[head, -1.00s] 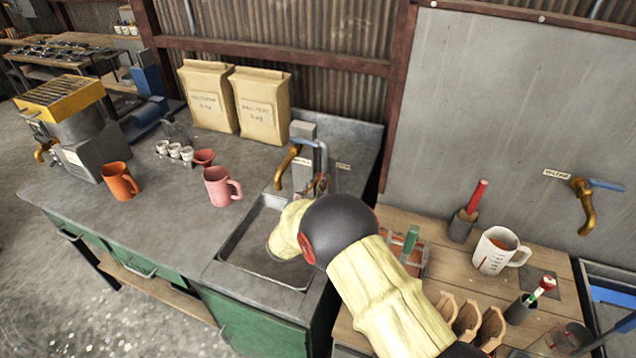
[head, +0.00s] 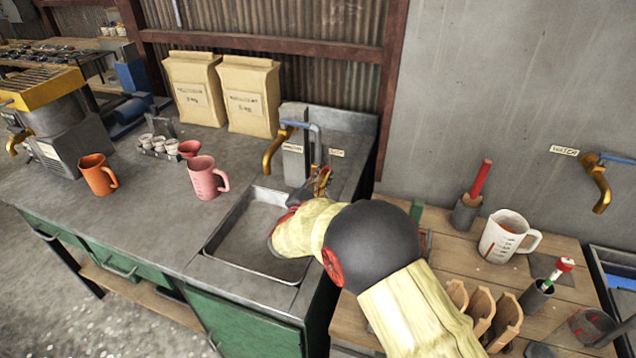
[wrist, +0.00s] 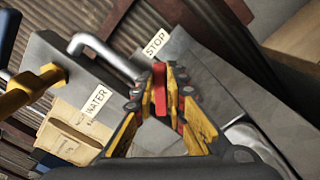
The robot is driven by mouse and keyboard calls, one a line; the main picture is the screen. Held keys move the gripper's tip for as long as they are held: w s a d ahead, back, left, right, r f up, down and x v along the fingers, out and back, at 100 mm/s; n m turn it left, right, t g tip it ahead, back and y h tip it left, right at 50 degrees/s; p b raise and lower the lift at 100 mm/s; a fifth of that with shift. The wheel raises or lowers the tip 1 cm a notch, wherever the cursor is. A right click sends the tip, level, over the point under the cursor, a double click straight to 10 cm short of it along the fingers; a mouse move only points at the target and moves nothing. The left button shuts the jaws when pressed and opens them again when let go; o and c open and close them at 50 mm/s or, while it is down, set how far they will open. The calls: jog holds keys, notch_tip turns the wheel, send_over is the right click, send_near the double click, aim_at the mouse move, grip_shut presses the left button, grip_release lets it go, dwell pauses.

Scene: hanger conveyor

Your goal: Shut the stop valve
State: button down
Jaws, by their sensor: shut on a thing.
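The stop valve shows as a red handle (wrist: 160,88) in the wrist view, below the end of a bent grey pipe and beside a STOP label (wrist: 156,43). My gripper (wrist: 167,84) has its yellow fingers closed around this handle. In the head view my gripper (head: 321,180) is at the back right of the sink (head: 216,238), beside the tap post (head: 293,160). There my own arm and fingers hide most of the valve. Whether the valve is open or shut cannot be told.
The brass water tap (head: 272,150) stands left of my gripper. A pink mug (head: 203,180) and an orange mug (head: 97,176) stand left of the sink. A measuring jug (head: 503,238) and a red-handled tool (head: 480,182) stand on the wooden bench at right.

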jog(key=shift+s+d+f+m+b, duration=0.15)
jog(key=shift+f+m+b, duration=0.45)
jog(key=shift+m, duration=0.75)
jog(key=shift+s+d+f+m+b, duration=0.1)
jog(key=shift+d+f+m+b, duration=0.35)
jog(key=shift+m, duration=0.85)
jog(key=shift+s+d+f+m+b, duration=0.1)
jog(key=shift+f+m+b, duration=0.6)
jog(key=shift+m, duration=0.65)
jog(key=c, duration=1.8)
grip_release()
jog(key=shift+r, duration=0.15)
jog(key=shift+a, duration=0.1)
jog(key=v, duration=1.2)
